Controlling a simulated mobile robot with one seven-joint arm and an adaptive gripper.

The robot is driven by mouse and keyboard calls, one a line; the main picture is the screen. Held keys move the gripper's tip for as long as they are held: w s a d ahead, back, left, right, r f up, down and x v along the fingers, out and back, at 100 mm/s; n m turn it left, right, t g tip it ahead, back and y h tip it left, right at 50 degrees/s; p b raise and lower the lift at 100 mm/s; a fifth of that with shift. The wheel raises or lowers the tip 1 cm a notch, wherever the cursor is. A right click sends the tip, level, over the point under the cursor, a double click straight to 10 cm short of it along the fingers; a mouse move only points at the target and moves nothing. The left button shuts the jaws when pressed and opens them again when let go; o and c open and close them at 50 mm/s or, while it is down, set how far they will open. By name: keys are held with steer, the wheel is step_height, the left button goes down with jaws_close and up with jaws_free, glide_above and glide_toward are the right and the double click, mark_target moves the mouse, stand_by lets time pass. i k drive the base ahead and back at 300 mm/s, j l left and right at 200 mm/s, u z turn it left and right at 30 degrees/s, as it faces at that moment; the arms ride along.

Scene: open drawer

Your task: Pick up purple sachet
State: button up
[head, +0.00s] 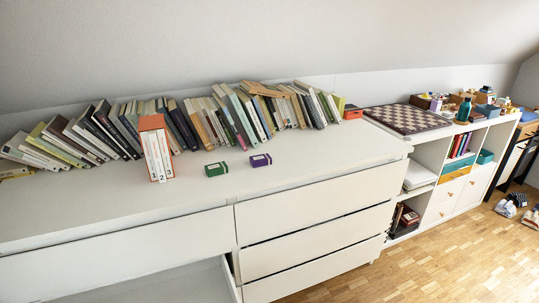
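A small purple sachet (261,160) with a pale band near its left end lies on the white dresser top (330,162), in the middle of the head view. A similar green sachet (216,169) lies just to its left, with a small gap between them. Both rest on the bare surface in front of the row of books. My gripper does not show in the head view.
Many books (240,112) lean along the back wall. An orange box of numbered volumes (157,148) stands left of the sachets. A drawer (170,287) is open at the lower left. A checkered board (408,118) lies at the right. The dresser top's front is clear.

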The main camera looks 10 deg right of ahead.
mark_target(264, 159)
steer(key=i+l, duration=0.15)
steer(key=l, duration=0.25)
steer(key=i+l+u, duration=0.1)
steer(key=l, duration=0.3)
steer(key=i+l, duration=0.15)
steer(key=l, duration=0.25)
steer(key=i+l+u, duration=0.1)
steer(key=l, duration=0.3)
steer(key=i+l, duration=0.15)
steer(key=l, duration=0.3)
steer(key=i+l+u, duration=0.1)
steer(key=l, duration=0.3)
steer(key=i+l, duration=0.15)
steer(key=l, duration=0.15)
steer(key=i+l, duration=0.15)
steer(key=l, duration=0.15)
steer(key=i+l+u, duration=0.1)
steer(key=l, duration=0.2)
steer(key=i+l, duration=0.15)
steer(key=l, duration=0.15)
steer(key=i+l, duration=0.2)
steer(key=i+j+u, duration=0.05)
steer(key=i, duration=0.05)
